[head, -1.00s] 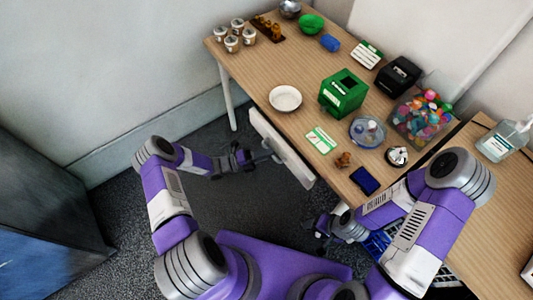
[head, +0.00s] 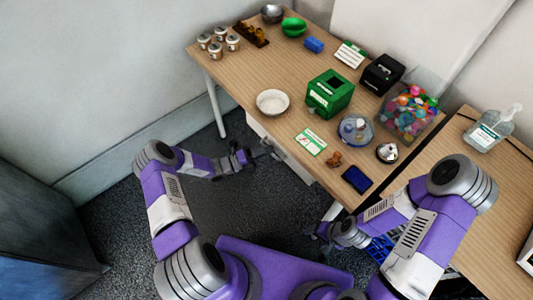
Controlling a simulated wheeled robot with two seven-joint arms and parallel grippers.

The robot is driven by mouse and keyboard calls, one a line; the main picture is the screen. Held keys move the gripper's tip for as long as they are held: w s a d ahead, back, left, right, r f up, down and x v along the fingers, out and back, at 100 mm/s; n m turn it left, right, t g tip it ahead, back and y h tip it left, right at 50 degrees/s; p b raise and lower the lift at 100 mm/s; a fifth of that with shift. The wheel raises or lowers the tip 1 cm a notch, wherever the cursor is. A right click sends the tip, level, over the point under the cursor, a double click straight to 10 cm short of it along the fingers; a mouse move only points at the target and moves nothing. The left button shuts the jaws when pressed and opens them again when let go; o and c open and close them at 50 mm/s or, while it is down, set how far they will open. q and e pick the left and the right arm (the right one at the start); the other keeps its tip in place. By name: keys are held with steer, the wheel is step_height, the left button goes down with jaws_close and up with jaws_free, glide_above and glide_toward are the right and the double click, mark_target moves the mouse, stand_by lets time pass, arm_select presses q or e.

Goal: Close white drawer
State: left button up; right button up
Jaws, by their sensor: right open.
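My right gripper (head: 322,235) is open and low beside the table's near corner, apart from the drawer, partly hidden by my own arm.
The table (head: 230,85) holds a white bowl (head: 272,102), a green box (head: 329,93), a dark blue phone-like item (head: 357,179) and a clear bin of colourful balls (head: 409,113). A second table (head: 478,190) adjoins on the right. A blue crate (head: 380,248) is below. Open floor lies left.

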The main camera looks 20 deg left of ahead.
arm_select(q)
steer(key=o, duration=0.4)
steer(key=shift+w+d, duration=0.1)
steer(key=shift+c, duration=0.2)
steer(key=v, duration=0.7)
steer(key=shift+a+p, duration=0.3)
steer(key=shift+p, duration=0.15)
steer(key=shift+d, duration=0.1)
steer(key=s+d+f+m+g+y+p, duration=0.1)
steer(key=s+d+f+m+g+y, duration=0.15)
steer(key=s+d+m+g, duration=0.6)
steer(key=s+d+f+m+g+y+p, duration=0.1)
steer(key=s+d+f+m+g+y, duration=0.15)
steer(key=s+d+m+g, duration=0.6)
steer(key=s+a+r+m+t+y+p, duration=0.1)
steer(key=a+r+m+t+y, duration=0.1)
steer(key=m, duration=0.9)
steer(key=s+a+r+m+t+y+p, duration=0.1)
steer(key=a+r+m+t+y, duration=0.1)
steer(key=m, duration=0.9)
steer(key=r+t+y, duration=0.1)
steer(key=t+y, duration=0.1)
steer(key=y, duration=0.1)
steer(key=shift+s+a, duration=0.4)
